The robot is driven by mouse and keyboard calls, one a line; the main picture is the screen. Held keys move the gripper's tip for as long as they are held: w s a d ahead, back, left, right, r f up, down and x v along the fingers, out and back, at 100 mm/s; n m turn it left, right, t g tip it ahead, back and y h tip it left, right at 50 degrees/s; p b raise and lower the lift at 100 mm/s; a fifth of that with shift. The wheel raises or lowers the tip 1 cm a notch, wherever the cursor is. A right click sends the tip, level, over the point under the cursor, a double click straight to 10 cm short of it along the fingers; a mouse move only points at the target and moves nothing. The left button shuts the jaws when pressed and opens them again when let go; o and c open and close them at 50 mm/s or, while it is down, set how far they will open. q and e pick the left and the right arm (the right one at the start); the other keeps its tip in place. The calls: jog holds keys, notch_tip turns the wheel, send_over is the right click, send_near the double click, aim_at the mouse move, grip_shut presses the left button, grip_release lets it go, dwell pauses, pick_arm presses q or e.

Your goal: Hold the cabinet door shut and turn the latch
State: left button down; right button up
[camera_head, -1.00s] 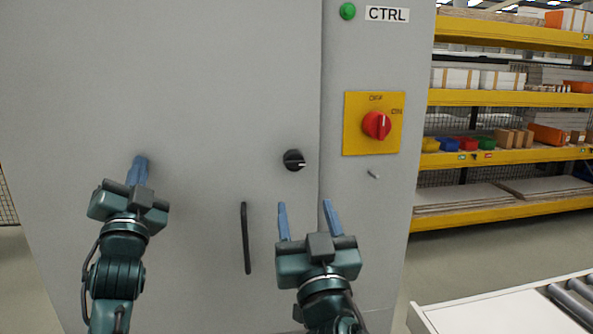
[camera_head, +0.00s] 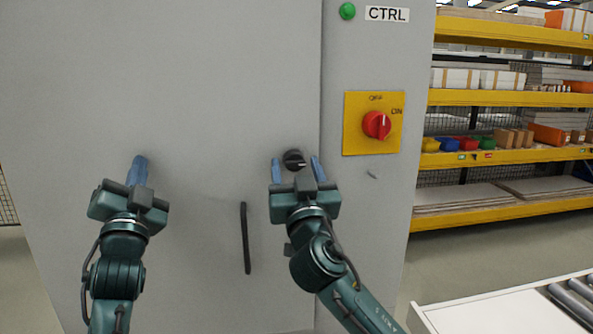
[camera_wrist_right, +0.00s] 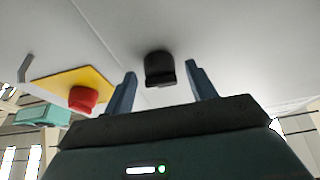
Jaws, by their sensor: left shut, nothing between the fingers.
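The grey cabinet door (camera_head: 200,100) fills the left and middle of the head view and looks flush with the frame beside it. The black round latch (camera_head: 293,160) is near the door's right edge. My left gripper (camera_head: 139,160) is shut and empty, its fingertips at the door surface; I cannot tell if they press on it. My right gripper (camera_head: 296,162) is open, with its two fingers on either side of the latch in the head view. In the right wrist view the latch (camera_wrist_right: 159,68) lies ahead between the fingertips, with gaps on both sides.
A black vertical handle (camera_head: 245,238) is on the door, left of my right arm. A red rotary switch (camera_head: 377,125) on a yellow plate and a green button (camera_head: 347,11) are on the right panel. Shelves (camera_head: 510,95) and a roller table (camera_head: 500,312) stand at the right.

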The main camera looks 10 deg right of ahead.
jog(key=c, duration=0.9)
jog(key=shift+c, duration=0.2)
